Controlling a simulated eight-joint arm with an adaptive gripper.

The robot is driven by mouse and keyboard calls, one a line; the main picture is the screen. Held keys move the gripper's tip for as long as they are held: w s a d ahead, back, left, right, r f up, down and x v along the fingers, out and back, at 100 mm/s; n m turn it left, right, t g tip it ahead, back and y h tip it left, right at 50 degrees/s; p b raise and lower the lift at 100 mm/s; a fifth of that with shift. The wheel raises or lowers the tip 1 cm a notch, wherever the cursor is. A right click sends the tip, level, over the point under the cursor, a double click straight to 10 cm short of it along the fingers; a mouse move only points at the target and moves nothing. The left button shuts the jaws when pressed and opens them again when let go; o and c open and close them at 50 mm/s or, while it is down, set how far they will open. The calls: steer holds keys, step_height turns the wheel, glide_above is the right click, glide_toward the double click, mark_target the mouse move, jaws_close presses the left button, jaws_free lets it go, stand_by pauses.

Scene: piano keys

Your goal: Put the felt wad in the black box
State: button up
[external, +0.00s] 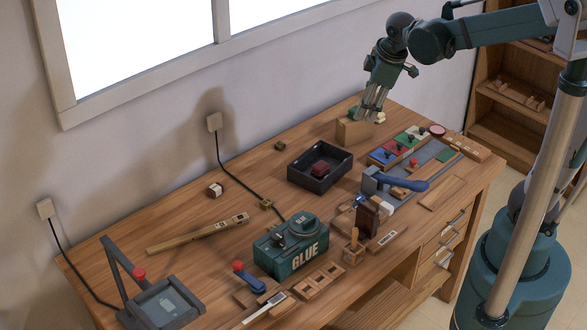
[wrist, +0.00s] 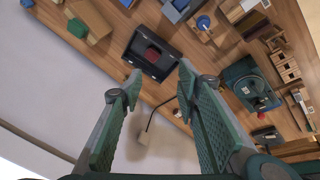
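The black box (external: 335,171) is an open tray in the middle of the bench, and a dark red block (external: 319,169) lies inside it. In the wrist view the black box (wrist: 136,58) shows beyond my fingertips. I cannot tell for sure which thing is the felt wad. A small green piece (external: 353,112) at the wooden block (external: 352,131) may be it; a green piece also shows on the wood in the wrist view (wrist: 77,27). My gripper (external: 369,112) is above the far end of the bench by the wooden block. Its fingers (wrist: 158,83) are apart with nothing between them.
A black cord (external: 232,172) runs from the wall.

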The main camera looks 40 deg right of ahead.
steer(key=s+r+m+t, duration=0.2)
steer(key=s+m, duration=0.6)
steer(key=s, duration=0.7)
steer(key=shift+s+d+r+t, duration=0.3)
steer(key=shift+s+t, duration=0.1)
steer(key=shift+t, duration=0.3)
